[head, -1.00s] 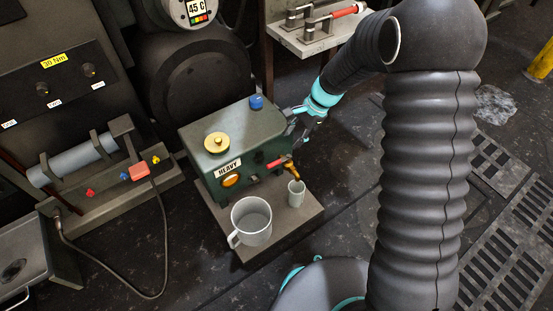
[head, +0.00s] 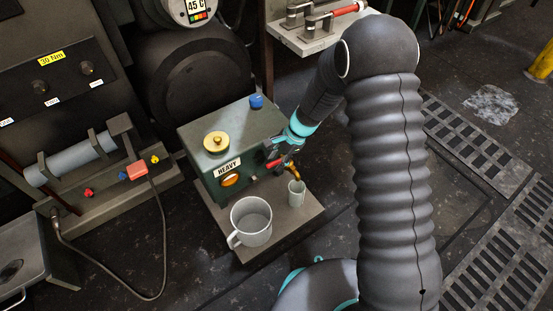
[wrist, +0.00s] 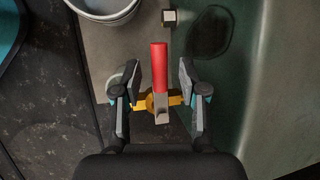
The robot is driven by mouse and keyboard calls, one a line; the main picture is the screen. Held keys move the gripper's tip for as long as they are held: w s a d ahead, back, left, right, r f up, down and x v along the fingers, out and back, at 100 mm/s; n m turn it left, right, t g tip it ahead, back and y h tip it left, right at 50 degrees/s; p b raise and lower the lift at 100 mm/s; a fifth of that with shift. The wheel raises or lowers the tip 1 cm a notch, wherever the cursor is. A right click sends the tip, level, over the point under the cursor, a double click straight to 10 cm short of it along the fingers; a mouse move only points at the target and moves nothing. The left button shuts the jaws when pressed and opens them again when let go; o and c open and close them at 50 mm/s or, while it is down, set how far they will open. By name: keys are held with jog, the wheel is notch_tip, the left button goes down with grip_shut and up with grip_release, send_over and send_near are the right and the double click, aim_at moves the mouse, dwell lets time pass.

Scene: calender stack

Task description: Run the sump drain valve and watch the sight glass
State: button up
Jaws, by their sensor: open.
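The green sump box (head: 222,143) stands on a low grey plate, with a "HEAVY" label and a round orange sight glass (head: 231,180) on its front. The drain valve is a brass tap with a red lever, at the box's front right. In the wrist view the red lever (wrist: 159,56) points up the picture, above the brass valve body (wrist: 150,101). My gripper (wrist: 173,82) is open, with one finger on each side of the lever; contact cannot be told. In the head view my gripper (head: 280,155) partly hides the valve. A small cup (head: 296,193) stands below the tap.
A larger grey mug (head: 251,220) stands on the plate (head: 285,222), left of the cup. A yellow cap (head: 216,142) and a blue cap (head: 256,102) sit on the box. A bench with a cable (head: 163,240) is at left. Floor right of the plate is open.

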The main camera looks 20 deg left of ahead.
grip_shut()
dwell(0.3)
jog(key=shift+s+d+n+g+h+b, duration=0.15)
jog(key=shift+d+n+g+h, duration=0.4)
jog(key=shift+n, duration=1)
jog(key=shift+s+d+n+g+h+b, duration=0.1)
jog(key=shift+d+n+g+h, duration=0.45)
jog(key=shift+n, duration=0.95)
jog(key=shift+s+d+n+g+h+b, duration=0.1)
jog(key=shift+d+n+g+h+b, duration=0.15)
jog(key=shift+d+n, duration=0.95)
jog(key=shift+a+n, duration=0.35)
jog(key=shift+n, duration=0.1)
grip_release()
